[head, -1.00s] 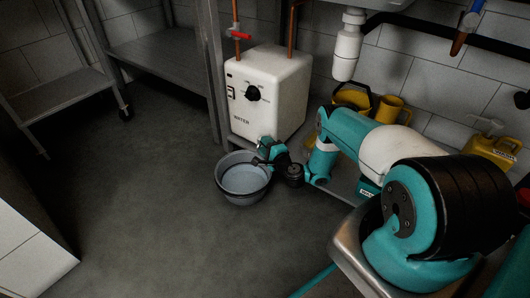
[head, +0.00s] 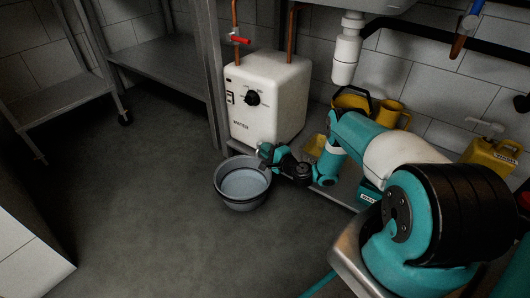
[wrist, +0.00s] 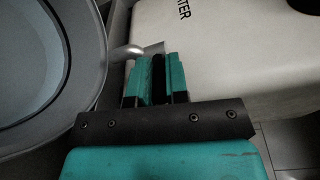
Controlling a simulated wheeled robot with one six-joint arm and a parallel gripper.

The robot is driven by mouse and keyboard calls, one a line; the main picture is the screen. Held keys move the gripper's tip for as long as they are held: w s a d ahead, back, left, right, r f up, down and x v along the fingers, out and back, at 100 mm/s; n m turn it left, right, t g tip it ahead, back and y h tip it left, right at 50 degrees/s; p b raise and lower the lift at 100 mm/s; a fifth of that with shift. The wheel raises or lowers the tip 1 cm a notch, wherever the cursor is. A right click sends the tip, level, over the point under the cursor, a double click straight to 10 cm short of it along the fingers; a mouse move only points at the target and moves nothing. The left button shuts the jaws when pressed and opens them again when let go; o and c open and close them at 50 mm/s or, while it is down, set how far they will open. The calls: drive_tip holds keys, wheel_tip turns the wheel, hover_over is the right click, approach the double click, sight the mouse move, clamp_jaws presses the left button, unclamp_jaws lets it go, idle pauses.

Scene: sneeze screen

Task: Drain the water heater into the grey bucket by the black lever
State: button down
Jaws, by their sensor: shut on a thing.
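The white water heater (head: 270,92) stands upright on a low shelf, with a black dial on its front. The grey bucket (head: 220,191) stands on the floor at its front left; its inside shows a pale blue-grey surface. In the wrist view the bucket's rim (wrist: 98,62) is at the left. A short metal spout (wrist: 124,52) sticks out from the heater's lower front toward the bucket. My gripper (head: 265,151) is low at the heater's front, beside the bucket. The wrist view shows my gripper (wrist: 157,68) shut on the black lever (wrist: 158,76), which is mostly hidden between the teal fingers.
A red-handled valve (head: 239,40) sits on the copper pipe above the heater. A white drain trap (head: 346,52) hangs at its right. Yellow containers (head: 392,113) stand behind my arm. A metal shelf unit (head: 165,68) is at the left. The floor in front is clear.

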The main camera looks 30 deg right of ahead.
drive_tip(key=shift+d+n+y, duration=0.15)
drive_tip(key=shift+n+y, duration=0.25)
drive_tip(key=shift+y, duration=0.3)
drive_tip(key=c, duration=1.1)
unclamp_jaws()
drive_tip(key=p+v, duration=0.7)
drive_tip(key=p, duration=0.1)
drive_tip(key=shift+s+r+p, duration=0.1)
drive_tip(key=shift+s+p, duration=0.1)
drive_tip(key=shift+p, duration=0.2)
